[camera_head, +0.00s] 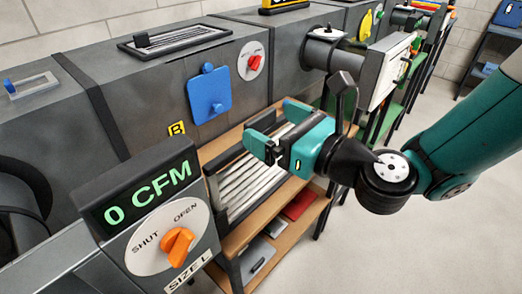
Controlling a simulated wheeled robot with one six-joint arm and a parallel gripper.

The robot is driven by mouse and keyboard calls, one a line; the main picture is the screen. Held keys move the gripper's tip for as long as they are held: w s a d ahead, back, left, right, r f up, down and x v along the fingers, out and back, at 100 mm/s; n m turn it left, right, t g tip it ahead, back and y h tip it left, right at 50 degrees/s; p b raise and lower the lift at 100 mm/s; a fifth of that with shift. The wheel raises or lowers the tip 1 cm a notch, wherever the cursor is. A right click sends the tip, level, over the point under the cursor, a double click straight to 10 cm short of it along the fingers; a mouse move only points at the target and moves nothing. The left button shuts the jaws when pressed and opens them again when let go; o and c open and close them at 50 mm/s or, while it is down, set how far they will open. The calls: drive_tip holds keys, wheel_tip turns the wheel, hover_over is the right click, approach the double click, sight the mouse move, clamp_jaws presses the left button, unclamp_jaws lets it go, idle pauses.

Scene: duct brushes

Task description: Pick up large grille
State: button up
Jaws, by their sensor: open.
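A large grille (241,187) with pale slats in a dark frame lies on the top board of a wooden shelf unit, beside the grey duct. Its far upper part is partly hidden by my gripper. My teal gripper (259,133) is open, with its two fingers pointing left, and appears to be over the far end of the grille.
A control box reading "0 CFM" (145,190) with an orange knob (178,246) stands at front left. A blue plate (209,95) is on the duct side. Another slatted grille (180,38) sits on the duct top. The floor (400,240) at right is clear.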

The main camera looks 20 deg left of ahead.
drive_tip(key=p+x, duration=0.4)
drive_tip(key=x, duration=0.1)
drive_tip(key=shift+w+a, duration=0.1)
drive_tip(key=shift+a, duration=0.15)
drive_tip(key=c, duration=1)
wheel_tip(320, 180, up, 30)
drive_tip(key=p, duration=2)
hover_over(263, 119)
drive_tip(key=a, duration=0.2)
drive_tip(key=shift+c, duration=0.2)
drive_tip(key=shift+w+a, duration=0.1)
drive_tip(key=shift+w, duration=0.35)
